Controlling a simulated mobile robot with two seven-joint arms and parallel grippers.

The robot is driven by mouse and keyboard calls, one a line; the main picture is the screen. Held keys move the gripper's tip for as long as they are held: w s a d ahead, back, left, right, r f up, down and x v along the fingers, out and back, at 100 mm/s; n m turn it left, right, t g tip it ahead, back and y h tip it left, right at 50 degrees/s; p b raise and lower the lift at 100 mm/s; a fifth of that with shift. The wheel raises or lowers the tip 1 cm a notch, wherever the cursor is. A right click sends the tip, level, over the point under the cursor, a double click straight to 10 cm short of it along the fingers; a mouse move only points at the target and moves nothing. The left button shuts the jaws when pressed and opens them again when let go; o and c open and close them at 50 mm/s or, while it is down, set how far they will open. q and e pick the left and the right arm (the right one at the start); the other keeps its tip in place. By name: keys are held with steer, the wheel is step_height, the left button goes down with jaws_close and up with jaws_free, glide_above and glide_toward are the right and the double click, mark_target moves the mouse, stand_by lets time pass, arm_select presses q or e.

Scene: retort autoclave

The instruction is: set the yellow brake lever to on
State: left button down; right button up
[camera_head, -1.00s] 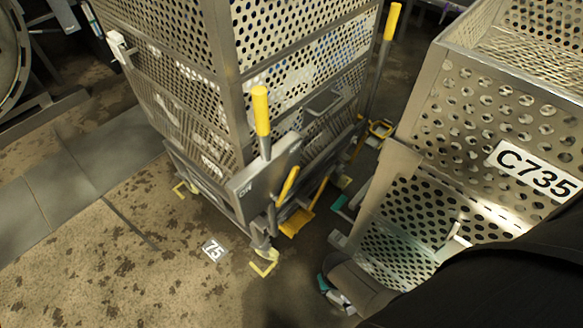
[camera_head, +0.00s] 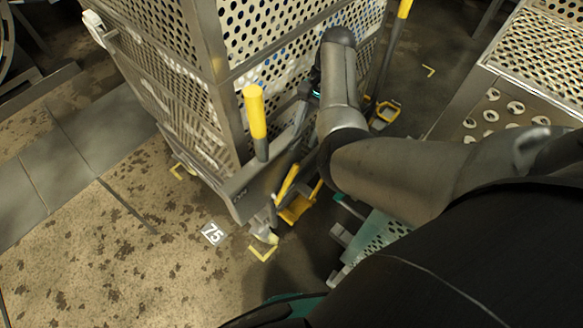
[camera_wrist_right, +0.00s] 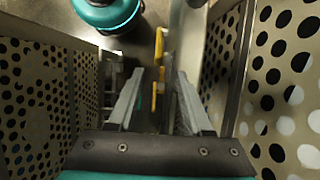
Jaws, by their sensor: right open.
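In the head view, a lever with a thick yellow grip (camera_head: 256,112) stands upright beside a grey plate (camera_head: 243,185) at the corner of a perforated cart. A smaller tilted yellow bar (camera_head: 287,184) sits lower, right of the plate. I cannot tell for sure which is the brake lever. My right gripper (camera_head: 300,128) is beside the cart, right of the tall grip, partly hidden by my forearm. In the right wrist view its fingers (camera_wrist_right: 161,80) are open, with a yellow bar (camera_wrist_right: 158,70) showing beyond the gap; contact cannot be seen. My left gripper is out of view.
The perforated cart (camera_head: 190,75) fills the upper middle. A second yellow-topped post (camera_head: 404,8) stands behind my right arm. Another perforated metal bin (camera_head: 540,60) is at right. The floor with marker 75 (camera_head: 213,233) is clear at left.

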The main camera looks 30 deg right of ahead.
mark_target(294, 168)
steer(key=b+x, duration=0.4)
steer(key=x, duration=1)
steer(key=shift+s+f, duration=0.1)
jaws_close()
stand_by(0.9)
